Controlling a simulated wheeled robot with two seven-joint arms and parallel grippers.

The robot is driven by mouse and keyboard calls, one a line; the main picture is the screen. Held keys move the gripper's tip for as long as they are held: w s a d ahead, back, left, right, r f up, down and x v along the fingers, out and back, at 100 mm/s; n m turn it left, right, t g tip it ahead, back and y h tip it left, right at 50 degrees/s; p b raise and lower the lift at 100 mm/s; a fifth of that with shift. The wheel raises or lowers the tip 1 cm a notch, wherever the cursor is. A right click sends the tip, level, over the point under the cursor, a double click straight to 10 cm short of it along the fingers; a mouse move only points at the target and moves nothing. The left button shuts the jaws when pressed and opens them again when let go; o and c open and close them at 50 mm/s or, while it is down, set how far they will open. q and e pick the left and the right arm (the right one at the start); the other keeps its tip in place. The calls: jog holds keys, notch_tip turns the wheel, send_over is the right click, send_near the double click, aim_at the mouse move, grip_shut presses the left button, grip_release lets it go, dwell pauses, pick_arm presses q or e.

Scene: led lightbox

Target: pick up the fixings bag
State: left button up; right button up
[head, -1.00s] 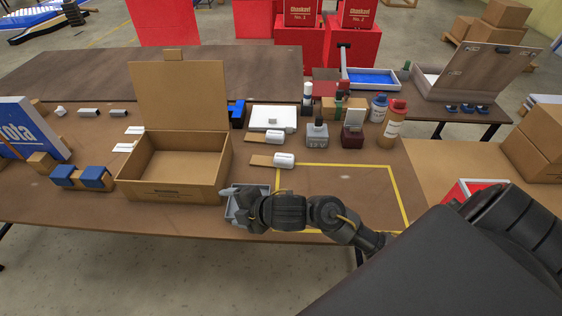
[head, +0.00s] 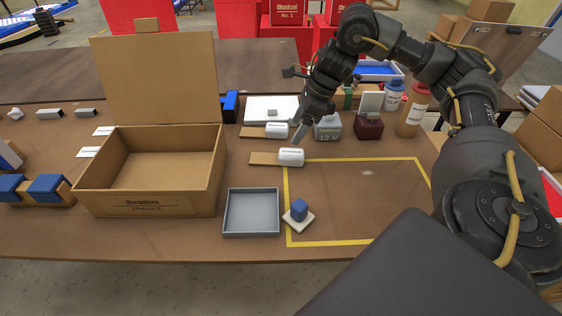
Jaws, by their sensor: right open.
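I cannot tell for certain which thing is the fixings bag. A grey shallow tray (head: 232,233) stands empty in front. My left gripper is not in view.
The open carton (head: 150,204) stands at left with its lid up. A grey 12 V block (head: 327,128), a dark red block (head: 368,128) and bottles (head: 413,112) stand behind right, close to my right arm. The yellow-outlined area (head: 350,243) is mostly clear.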

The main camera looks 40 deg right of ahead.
aim_at(286, 152)
jog(key=shift+s+d, duration=0.15)
jog(key=shift+f, duration=0.3)
jog(key=b+x, duration=0.2)
jog(key=x, duration=0.2)
jog(key=shift+s+d, duration=0.1)
jog(key=shift+f, duration=0.35)
jog(key=shift+w+a, duration=0.2)
jog(key=shift+w, duration=0.05)
jog(key=x, duration=0.4)
jog(key=shift+s+a+p, duration=0.1)
jog(key=shift+a+p, duration=0.05)
jog(key=shift+p, duration=0.25)
jog(key=shift+a+f, duration=0.1)
jog(key=shift+f, duration=0.5)
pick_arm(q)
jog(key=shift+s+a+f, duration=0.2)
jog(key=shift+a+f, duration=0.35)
pick_arm(e)
jog(key=shift+c, duration=0.4)
